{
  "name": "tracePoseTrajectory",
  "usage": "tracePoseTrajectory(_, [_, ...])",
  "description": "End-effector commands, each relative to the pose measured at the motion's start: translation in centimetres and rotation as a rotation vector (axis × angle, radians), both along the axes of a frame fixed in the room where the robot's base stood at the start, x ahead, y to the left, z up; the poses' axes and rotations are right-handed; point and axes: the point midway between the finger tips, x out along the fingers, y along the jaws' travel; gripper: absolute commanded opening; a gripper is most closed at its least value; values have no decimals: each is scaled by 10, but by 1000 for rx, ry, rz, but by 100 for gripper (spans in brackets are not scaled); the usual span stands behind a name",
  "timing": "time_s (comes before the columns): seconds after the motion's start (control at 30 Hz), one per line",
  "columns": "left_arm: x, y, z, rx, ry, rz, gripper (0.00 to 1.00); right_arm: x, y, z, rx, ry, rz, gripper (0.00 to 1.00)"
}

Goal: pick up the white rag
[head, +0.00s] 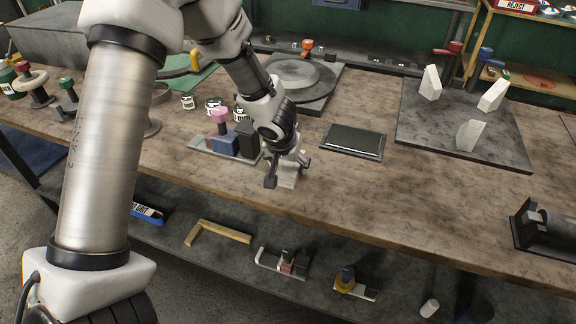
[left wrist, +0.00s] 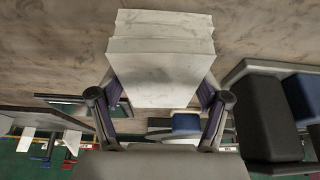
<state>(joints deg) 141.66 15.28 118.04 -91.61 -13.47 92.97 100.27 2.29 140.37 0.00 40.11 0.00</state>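The white rag (left wrist: 160,70) looks like a small, thick folded stack with layered edges. In the left wrist view it sits between the two finger pads of my left gripper (left wrist: 160,100), with no clear gap at either side. In the head view the rag (head: 288,177) is partly hidden by my left gripper (head: 288,171), which points down near the front edge of the workbench. The gripper appears shut on the rag, and I cannot tell whether the rag still touches the bench. My right gripper is not in view.
A blue and black block fixture (head: 222,143) stands close to the left of my gripper. A dark flat tray (head: 352,141) lies to the right. A grey plate with white pieces (head: 455,125) is farther right.

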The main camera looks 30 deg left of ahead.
Motion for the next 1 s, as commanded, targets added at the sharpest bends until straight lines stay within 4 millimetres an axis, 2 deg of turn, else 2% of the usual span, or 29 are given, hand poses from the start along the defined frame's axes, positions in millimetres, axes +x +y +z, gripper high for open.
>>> tracePoseTrajectory(0.03, [0,0,0,0,0,0,44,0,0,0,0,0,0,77])
tracePoseTrajectory(0.07, [0,0,0,0,0,0,33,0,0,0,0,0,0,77])
tracePoseTrajectory(0.37, [0,0,0,0,1,0,32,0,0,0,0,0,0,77])
tracePoseTrajectory(0.53, [0,0,4,-1,2,1,32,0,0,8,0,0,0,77])
tracePoseTrajectory(0.67, [0,0,13,0,-1,2,32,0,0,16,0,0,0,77])
tracePoseTrajectory(0.87, [0,0,44,0,-2,2,32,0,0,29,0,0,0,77])
tracePoseTrajectory(0.93, [-10,-8,35,2,-2,-3,32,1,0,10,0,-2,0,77])
tracePoseTrajectory(1.0, [-22,-16,35,1,-2,-2,32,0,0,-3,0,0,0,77])
